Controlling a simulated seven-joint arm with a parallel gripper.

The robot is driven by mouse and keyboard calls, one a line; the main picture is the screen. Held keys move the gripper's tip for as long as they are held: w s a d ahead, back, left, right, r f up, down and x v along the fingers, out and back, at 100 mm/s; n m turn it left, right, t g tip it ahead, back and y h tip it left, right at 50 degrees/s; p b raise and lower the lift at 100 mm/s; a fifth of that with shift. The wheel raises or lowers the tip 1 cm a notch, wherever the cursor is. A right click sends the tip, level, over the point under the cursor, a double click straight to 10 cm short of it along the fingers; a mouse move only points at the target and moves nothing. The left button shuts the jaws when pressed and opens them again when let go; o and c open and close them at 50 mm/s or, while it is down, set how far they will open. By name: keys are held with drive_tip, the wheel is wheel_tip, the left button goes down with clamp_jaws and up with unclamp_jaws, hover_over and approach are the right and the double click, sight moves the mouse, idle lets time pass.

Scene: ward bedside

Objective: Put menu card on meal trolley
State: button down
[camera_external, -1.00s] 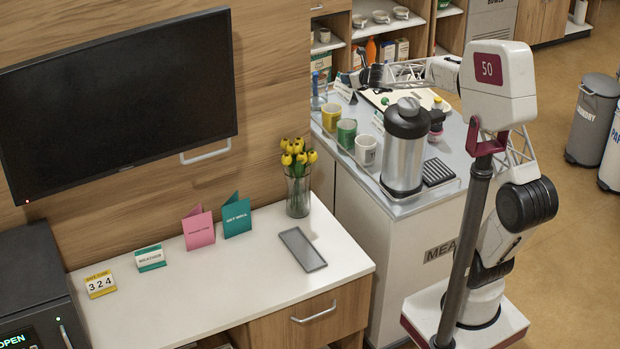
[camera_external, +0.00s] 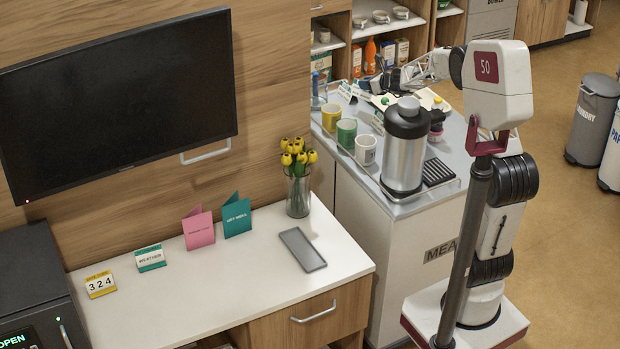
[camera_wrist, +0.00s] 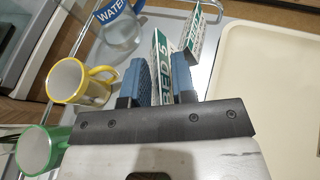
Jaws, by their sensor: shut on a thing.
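My gripper (camera_wrist: 160,85) is shut on a white card with green print reading "ED 5" (camera_wrist: 160,48), which stands upright between its blue fingers in the wrist view. I take this to be the menu card. In the external view my gripper (camera_external: 384,84) is low over the far part of the meal trolley (camera_external: 428,203), lettered "MEA". Whether the card touches the trolley top cannot be told. A second green-and-white card (camera_wrist: 194,30) stands just right of the held one.
A yellow mug (camera_wrist: 75,82), a green mug (camera_wrist: 38,150) and a blue-labelled water jug (camera_wrist: 119,25) are left of my gripper. A cream tray (camera_wrist: 270,90) lies to the right. A steel urn (camera_external: 404,150) stands on the trolley's near part.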

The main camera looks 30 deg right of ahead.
sight(366, 98)
drive_tip(key=shift+d+f, duration=0.15)
drive_tip(key=shift+d, duration=0.1)
drive_tip(key=shift+f, duration=0.1)
idle(0.3)
drive_tip(key=shift+f, duration=3.25)
drive_tip(key=shift+f, duration=0.7)
drive_tip(key=c, duration=0.9)
unclamp_jaws()
drive_tip(key=shift+o, duration=0.2)
